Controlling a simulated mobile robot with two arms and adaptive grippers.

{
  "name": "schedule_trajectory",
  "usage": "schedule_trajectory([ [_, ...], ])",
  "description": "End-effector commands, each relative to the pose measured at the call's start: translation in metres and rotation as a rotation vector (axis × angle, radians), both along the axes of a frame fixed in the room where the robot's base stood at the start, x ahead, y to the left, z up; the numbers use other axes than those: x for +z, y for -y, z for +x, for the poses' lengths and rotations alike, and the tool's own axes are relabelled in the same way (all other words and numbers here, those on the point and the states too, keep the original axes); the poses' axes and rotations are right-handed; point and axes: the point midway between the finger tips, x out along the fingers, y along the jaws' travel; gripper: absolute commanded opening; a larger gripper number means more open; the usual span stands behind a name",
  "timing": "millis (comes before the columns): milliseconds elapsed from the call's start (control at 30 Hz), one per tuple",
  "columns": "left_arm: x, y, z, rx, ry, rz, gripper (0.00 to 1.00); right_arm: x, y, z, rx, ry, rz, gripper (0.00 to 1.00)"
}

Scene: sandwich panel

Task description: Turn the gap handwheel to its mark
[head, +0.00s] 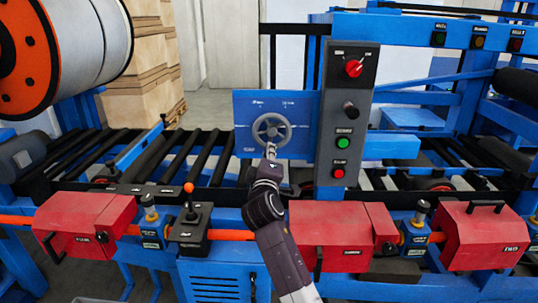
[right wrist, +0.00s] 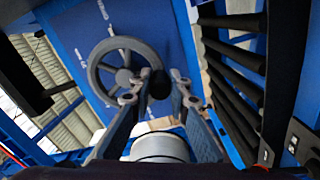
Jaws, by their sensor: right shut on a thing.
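The gap handwheel (head: 271,130) is a grey spoked wheel on a blue panel (head: 245,110) in the middle of the head view. Small white markings show on the panel above the wheel, too small to read. My right gripper (head: 272,153) reaches up to the lower rim of the wheel. In the right wrist view, the handwheel (right wrist: 124,76) is at the upper left. The right gripper's two fingers (right wrist: 160,98) are closed around a dark knob (right wrist: 159,84) at the wheel's rim. The fingers partly hide the knob and rim. My left gripper is not in view.
A dark control panel (head: 349,120) with a red knob, a green button and a red button stands just right of the wheel. An orange-tipped lever (head: 189,202) and red boxes (head: 332,238) stand in front. Black rollers (head: 190,157) lie left of the wheel.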

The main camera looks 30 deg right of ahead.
Motion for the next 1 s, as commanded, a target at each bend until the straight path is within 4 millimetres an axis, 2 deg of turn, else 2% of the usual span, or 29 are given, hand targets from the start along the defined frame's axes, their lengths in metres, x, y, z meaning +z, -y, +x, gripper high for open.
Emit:
schedule_trajectory([
  [33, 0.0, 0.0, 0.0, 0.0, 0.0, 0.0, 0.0, -0.005, -0.002, 0.001, 0.004, -0.008, 0.004, 0.18],
  [200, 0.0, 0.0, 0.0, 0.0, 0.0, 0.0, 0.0, -0.003, -0.002, 0.0, 0.003, -0.005, 0.002, 0.34],
  [567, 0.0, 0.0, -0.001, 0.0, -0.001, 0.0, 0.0, -0.001, -0.004, -0.005, 0.003, -0.002, 0.0, 0.34],
  [767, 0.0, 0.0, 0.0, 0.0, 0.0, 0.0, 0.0, -0.002, -0.02, -0.028, 0.004, -0.002, 0.001, 0.34],
  [1000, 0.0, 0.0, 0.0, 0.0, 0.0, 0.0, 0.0, -0.003, -0.045, -0.068, 0.004, -0.004, 0.003, 0.34],
])
